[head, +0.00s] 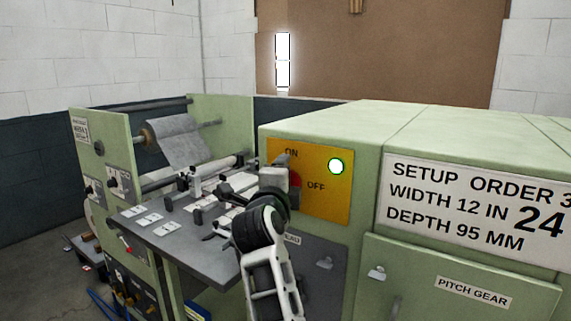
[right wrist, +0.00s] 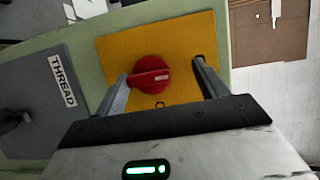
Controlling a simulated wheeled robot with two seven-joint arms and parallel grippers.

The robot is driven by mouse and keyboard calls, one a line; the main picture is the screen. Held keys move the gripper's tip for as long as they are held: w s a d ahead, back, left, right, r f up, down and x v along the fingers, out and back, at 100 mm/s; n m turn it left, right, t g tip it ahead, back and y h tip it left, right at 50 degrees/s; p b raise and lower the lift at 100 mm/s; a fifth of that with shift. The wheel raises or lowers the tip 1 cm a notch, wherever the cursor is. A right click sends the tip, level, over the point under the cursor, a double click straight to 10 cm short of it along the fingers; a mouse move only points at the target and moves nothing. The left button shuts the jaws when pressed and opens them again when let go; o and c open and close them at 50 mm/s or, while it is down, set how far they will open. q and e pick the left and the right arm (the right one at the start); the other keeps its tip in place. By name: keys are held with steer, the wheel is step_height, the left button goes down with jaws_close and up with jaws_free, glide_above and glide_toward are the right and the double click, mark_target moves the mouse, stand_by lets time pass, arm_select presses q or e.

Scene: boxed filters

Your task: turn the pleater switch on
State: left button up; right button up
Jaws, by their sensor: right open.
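The pleater switch is a red round knob (head: 295,180) on a yellow panel (head: 335,203) marked ON above and OFF to the right. In the head view my right gripper (head: 280,175) covers most of it. In the right wrist view the knob (right wrist: 150,66) is clear, its raised bar's white mark towards picture right, which looks like the ON side. My right gripper (right wrist: 160,70) is open, its fingers apart on either side of the knob; contact cannot be told. A round lamp (head: 336,166) on the panel glows white with a green rim. My left gripper is out of view.
The green machine cabinet carries a setup order sign (head: 480,205) and a pitch gear door (head: 460,290) at right. A grey table (head: 165,235) with small parts and a roll of grey material (head: 180,140) stand at left. A grey THREAD plate (right wrist: 35,100) adjoins the panel.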

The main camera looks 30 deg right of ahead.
steer(key=shift+o, duration=1.4)
step_height(320, 180, up, 7)
steer(key=s+a, duration=0.1)
steer(key=s, duration=0.1)
steer(key=shift+s+a+f, duration=0.2)
steer(key=shift+s+a, duration=0.05)
steer(key=shift+a, duration=0.05)
steer(key=s+a+r, duration=0.1)
steer(key=s, duration=0.1)
steer(key=s+a+r, duration=0.1)
steer(key=s, duration=0.1)
steer(key=s+a+r+b, duration=0.1)
steer(key=s+a, duration=0.1)
steer(key=shift+s+a+r, duration=0.1)
steer(key=shift+s+r, duration=0.2)
steer(key=shift+r, duration=0.05)
steer(key=shift+c, duration=1.4)
steer(key=s+a, duration=0.1)
steer(key=s+r, duration=0.1)
steer(key=shift+s+a+r, duration=0.15)
steer(key=shift+s+a, duration=0.2)
steer(key=shift+s, duration=0.05)
